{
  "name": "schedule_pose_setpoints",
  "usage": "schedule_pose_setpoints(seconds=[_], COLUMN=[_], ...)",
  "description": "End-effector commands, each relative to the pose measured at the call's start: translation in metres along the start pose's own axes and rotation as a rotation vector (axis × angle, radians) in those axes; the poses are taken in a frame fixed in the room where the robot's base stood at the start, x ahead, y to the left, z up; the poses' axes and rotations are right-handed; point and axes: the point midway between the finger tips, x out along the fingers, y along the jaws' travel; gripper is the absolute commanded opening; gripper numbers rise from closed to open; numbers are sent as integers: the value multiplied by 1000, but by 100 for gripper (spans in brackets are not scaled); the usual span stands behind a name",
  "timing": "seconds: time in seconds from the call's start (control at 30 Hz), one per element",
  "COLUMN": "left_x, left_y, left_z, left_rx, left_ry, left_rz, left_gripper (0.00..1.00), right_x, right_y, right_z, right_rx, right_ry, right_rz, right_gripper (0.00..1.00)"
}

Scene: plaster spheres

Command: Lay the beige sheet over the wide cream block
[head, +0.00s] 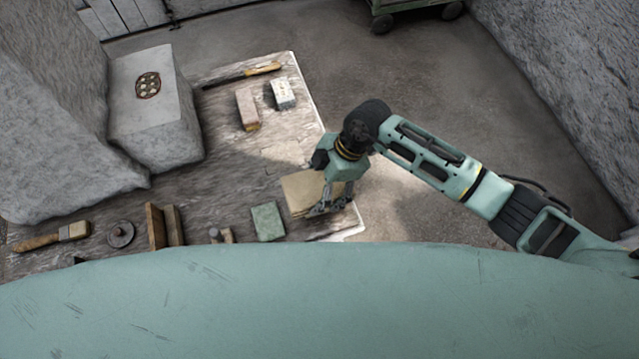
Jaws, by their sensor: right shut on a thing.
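The beige sheet (301,187) lies near the right edge of the work table, roughly square and flat-looking. My right gripper (327,206) reaches down over its right side and is shut on the sheet's near right part; the exact grip is small and partly hidden by the gripper. I cannot single out the wide cream block for sure: a pinkish-cream block (246,107) and a pale speckled block (283,94) stand further back, apart from the sheet. My left gripper is not in view.
The table (240,170) has bare room left of the sheet. A green block (267,221) is close to it at the near left. A brush (55,236), a dark disc (120,234) and brown boards (155,226) lie left. A large grey block (155,125) stands at the back left.

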Motion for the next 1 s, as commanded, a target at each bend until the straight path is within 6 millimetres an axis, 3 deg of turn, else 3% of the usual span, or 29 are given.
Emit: schedule_pose_setpoints(seconds=[0.33, 0.37, 0.6, 1.0], left_x=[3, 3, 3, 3], left_y=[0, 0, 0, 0], left_z=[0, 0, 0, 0], left_rx=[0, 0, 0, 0], left_ry=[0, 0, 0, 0], left_rz=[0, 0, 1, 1], left_gripper=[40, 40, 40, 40], right_x=[7, 6, 6, 7], right_y=[0, 0, 0, 0], right_z=[2, 2, 2, 3], right_rx=[0, 0, 0, 1], right_ry=[1, 1, 1, -1], right_rz=[1, 1, 1, -1], right_gripper=[43, 79, 100, 100])
